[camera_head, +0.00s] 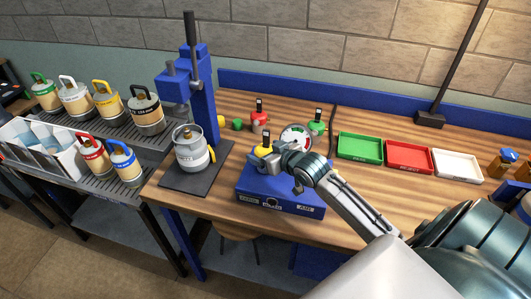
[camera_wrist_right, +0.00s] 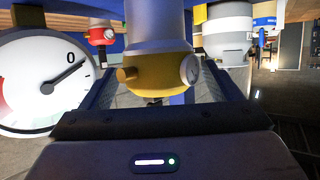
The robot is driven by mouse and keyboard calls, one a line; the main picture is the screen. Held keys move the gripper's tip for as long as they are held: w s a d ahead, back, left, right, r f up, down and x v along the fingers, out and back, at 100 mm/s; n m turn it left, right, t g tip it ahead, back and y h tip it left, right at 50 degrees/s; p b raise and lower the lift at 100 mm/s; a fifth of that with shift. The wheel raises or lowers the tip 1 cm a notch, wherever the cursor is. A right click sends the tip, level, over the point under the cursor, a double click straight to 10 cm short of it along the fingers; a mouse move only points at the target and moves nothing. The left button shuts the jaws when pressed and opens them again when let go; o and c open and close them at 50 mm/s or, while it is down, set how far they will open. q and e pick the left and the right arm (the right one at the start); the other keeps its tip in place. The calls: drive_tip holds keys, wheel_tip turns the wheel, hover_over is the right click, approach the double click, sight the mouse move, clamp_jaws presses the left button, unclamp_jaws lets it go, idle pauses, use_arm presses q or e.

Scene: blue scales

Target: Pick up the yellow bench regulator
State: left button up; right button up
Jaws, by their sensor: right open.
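The yellow bench regulator (camera_head: 263,150) stands at the blue scale (camera_head: 280,197), partly hidden by my right gripper (camera_head: 270,160). In the right wrist view the regulator (camera_wrist_right: 157,72) has a yellow body, a pale upper part, a side knob and a small round gauge. My right gripper (camera_wrist_right: 162,88) is open, with one finger on each side of the regulator. Whether the fingers touch it cannot be told. My left gripper is not in view.
A round dial (camera_head: 296,138) stands close by. Red (camera_head: 262,117) and green (camera_head: 317,124) regulators are behind. A grey canister (camera_head: 192,152) stands left, beside a blue press (camera_head: 200,90). Green (camera_head: 360,148), red (camera_head: 409,156) and white (camera_head: 457,164) trays lie right.

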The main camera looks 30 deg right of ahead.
drive_tip(key=shift+w+a+f, duration=0.1)
drive_tip(key=shift+w+f, duration=0.05)
drive_tip(key=shift+w, duration=0.5)
drive_tip(key=shift+w+f, duration=0.2)
drive_tip(key=shift+w, duration=0.15)
drive_tip(key=shift+s, duration=0.1)
drive_tip(key=c, duration=1)
drive_tip(key=shift+c, duration=1.4)
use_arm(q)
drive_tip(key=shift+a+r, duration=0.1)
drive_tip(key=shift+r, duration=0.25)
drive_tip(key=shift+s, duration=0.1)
